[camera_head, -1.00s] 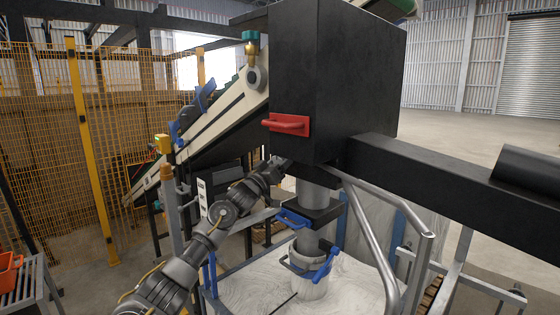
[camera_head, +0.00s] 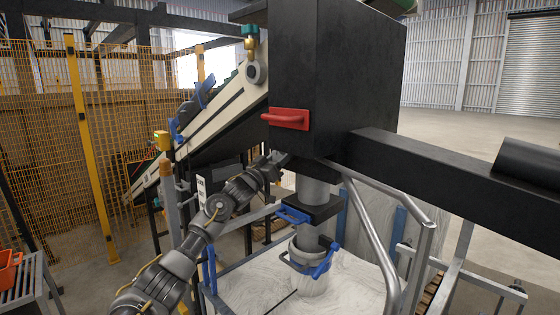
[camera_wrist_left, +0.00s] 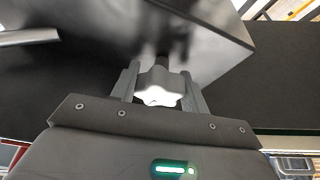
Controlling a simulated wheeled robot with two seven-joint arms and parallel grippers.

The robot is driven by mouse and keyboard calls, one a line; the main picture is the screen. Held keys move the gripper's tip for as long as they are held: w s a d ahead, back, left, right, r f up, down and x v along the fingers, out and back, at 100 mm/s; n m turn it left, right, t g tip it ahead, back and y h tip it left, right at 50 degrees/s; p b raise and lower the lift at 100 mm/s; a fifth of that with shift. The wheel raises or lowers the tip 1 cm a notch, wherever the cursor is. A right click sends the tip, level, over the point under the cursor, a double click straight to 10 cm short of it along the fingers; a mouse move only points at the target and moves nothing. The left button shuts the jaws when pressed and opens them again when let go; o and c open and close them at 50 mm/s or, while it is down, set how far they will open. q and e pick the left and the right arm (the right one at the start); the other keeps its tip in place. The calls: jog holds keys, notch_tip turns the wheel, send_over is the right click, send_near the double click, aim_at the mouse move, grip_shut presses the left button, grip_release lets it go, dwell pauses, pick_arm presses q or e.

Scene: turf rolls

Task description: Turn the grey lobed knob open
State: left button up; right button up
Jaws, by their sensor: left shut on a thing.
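The grey lobed knob (camera_wrist_left: 160,88) shows in the left wrist view, pale on its near face, in front of a black box face. My left gripper (camera_wrist_left: 161,91) is shut on it, with one finger on each side. In the head view my left gripper (camera_head: 281,158) is at the lower left edge of the black box (camera_head: 345,80); the knob is hidden there. My right gripper is not in view.
A red handle (camera_head: 287,119) sticks out of the box just above my left gripper. Below are a spout with a blue clamp (camera_head: 293,214) and a white sack (camera_head: 312,278). A metal rail (camera_head: 375,240) stands to the right.

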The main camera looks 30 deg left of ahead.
pick_arm(q)
jog(key=m+h+b, duration=0.1)
jog(key=m, duration=0.1)
jog(key=shift+a+f+m, duration=0.1)
jog(key=shift+f+m, duration=0.05)
jog(key=shift+m, duration=0.15)
jog(key=m+g+h+b, duration=0.1)
jog(key=m+h, duration=0.1)
jog(key=m, duration=0.3)
jog(key=m+g+h, duration=0.1)
jog(key=shift+r+m, duration=0.2)
jog(key=shift+m, duration=0.2)
jog(key=shift+a+m+g+h, duration=0.1)
jog(key=shift+m+g+h, duration=0.55)
jog(key=shift+m, duration=0.55)
jog(key=m+g+p, duration=0.1)
jog(key=m, duration=0.1)
jog(key=m+g+h+p, duration=0.1)
jog(key=m, duration=0.2)
jog(key=shift+r+m, duration=0.15)
jog(key=shift+m, duration=0.15)
jog(key=shift+m+g+p, duration=0.85)
jog(key=shift+m+p, duration=0.2)
jog(key=shift+m, duration=0.95)
